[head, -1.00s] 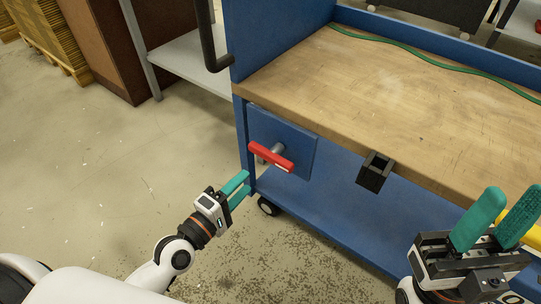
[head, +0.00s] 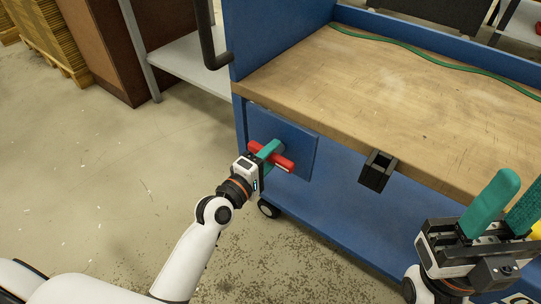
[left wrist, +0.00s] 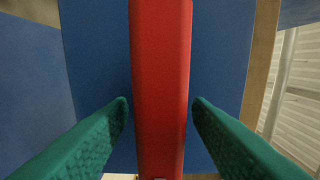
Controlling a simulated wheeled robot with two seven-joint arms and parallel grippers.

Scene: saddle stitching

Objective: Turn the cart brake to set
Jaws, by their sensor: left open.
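The red brake handle (head: 286,164) is a bar on the blue panel (head: 303,148) at the cart's near left end. In the head view it slants slightly down to the right. My left gripper (head: 272,151) is at the handle with its teal fingers open. In the left wrist view, the red bar (left wrist: 160,60) runs upright between the open fingers (left wrist: 159,104), with a small gap on each side. The fingers partly hide the bar in the head view. My right gripper (head: 508,208) is at the lower right, its fingers apart and partly cut off by the frame.
The cart's wooden top (head: 390,85) is above the handle, with a green cord (head: 410,49) along its back. A black bracket (head: 377,171) hangs on the front edge. A caster (head: 268,208) is below the panel.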

